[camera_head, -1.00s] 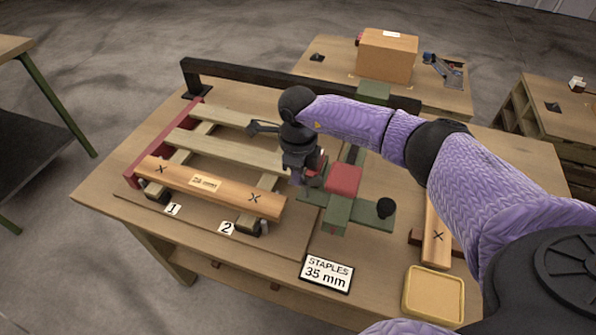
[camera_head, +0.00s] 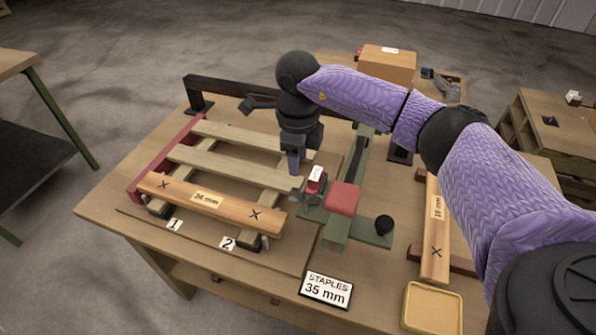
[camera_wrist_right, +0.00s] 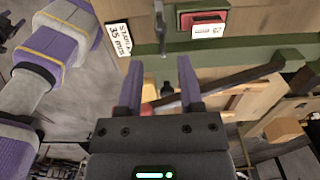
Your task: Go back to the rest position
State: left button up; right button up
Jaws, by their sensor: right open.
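My right arm reaches in from the right in the head view, and its gripper (camera_head: 295,165) hangs over the bench near the right end of the slatted pallet frame. In the right wrist view the two fingers of this gripper (camera_wrist_right: 159,85) are apart with nothing held between them. A small red block with a white label (camera_head: 316,179) sits at the left end of the green fixture (camera_head: 336,232), just below and right of the fingers. It also shows in the wrist view (camera_wrist_right: 207,25), apart from the fingers. My left gripper does not show in the head view.
The pallet frame (camera_head: 240,155) carries an orange plank (camera_head: 225,208) across its front. A second orange plank (camera_head: 434,235) lies at right under my arm. A dark rail (camera_head: 250,92) stands behind. A "STAPLES 35 mm" sign (camera_head: 326,290) and yellow tray (camera_head: 432,308) are at front.

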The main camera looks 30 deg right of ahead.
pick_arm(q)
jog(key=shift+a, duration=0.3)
pick_arm(e)
jog(key=shift+r, duration=0.1)
